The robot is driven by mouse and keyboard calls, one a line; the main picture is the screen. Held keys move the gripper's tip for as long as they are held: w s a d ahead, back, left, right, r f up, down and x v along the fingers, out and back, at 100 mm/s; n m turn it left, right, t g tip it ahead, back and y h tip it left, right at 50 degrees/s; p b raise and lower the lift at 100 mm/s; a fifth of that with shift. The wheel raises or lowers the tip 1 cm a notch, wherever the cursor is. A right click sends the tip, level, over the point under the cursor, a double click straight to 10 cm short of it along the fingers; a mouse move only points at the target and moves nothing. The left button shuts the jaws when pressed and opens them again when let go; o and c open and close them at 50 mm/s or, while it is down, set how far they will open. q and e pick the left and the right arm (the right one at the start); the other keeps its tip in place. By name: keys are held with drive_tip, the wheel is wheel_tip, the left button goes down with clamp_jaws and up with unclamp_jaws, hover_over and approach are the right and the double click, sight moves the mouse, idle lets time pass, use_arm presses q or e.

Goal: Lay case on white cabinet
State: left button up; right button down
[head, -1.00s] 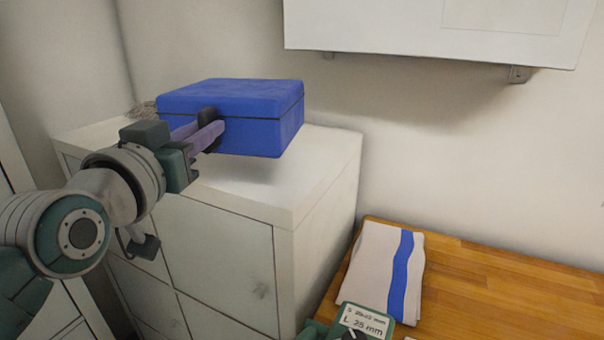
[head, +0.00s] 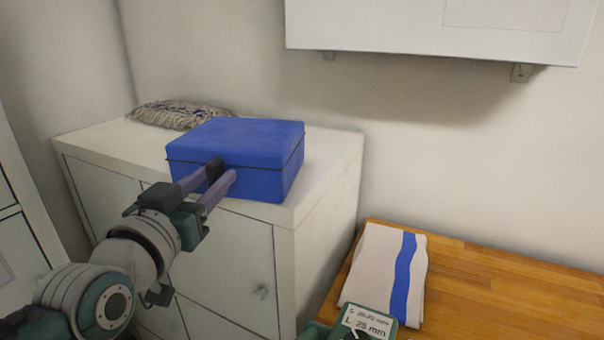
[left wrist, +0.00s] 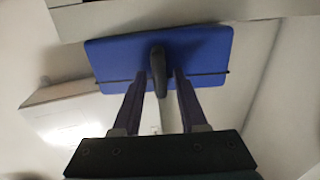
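The blue case (head: 240,145) lies flat on the white cabinet (head: 325,185), close to the front edge of its top. Its dark handle (left wrist: 158,72) faces my left gripper. My left gripper (head: 221,174) is open, with one finger on each side of the handle and small gaps between in the left wrist view. In that view the case (left wrist: 205,50) shows beyond the fingertips. The case's underside is hidden.
A grey patterned bundle (head: 180,114) lies behind the case on the cabinet. A white wall unit (head: 430,30) hangs above right.

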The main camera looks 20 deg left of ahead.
use_arm(q)
drive_tip(key=shift+o, duration=0.3)
drive_tip(key=shift+s, duration=0.1)
drive_tip(key=s+d+f+m+g+h, duration=0.1)
drive_tip(key=s+d+f+g, duration=0.1)
drive_tip(key=s, duration=0.7)
drive_tip(key=s+d+f+m+g+h, duration=0.1)
drive_tip(key=s+d+f+g, duration=0.2)
drive_tip(key=s+g, duration=0.4)
drive_tip(key=s+d+f+m+g+h, duration=0.1)
drive_tip(key=s+d+g, duration=0.4)
drive_tip(key=s, duration=0.6)
wheel_tip(320, 180, down, 2)
drive_tip(key=shift+f+m+b, duration=0.25)
drive_tip(key=shift+m+b, duration=0.05)
drive_tip(key=shift+m, duration=0.2)
drive_tip(key=shift+r, duration=0.1)
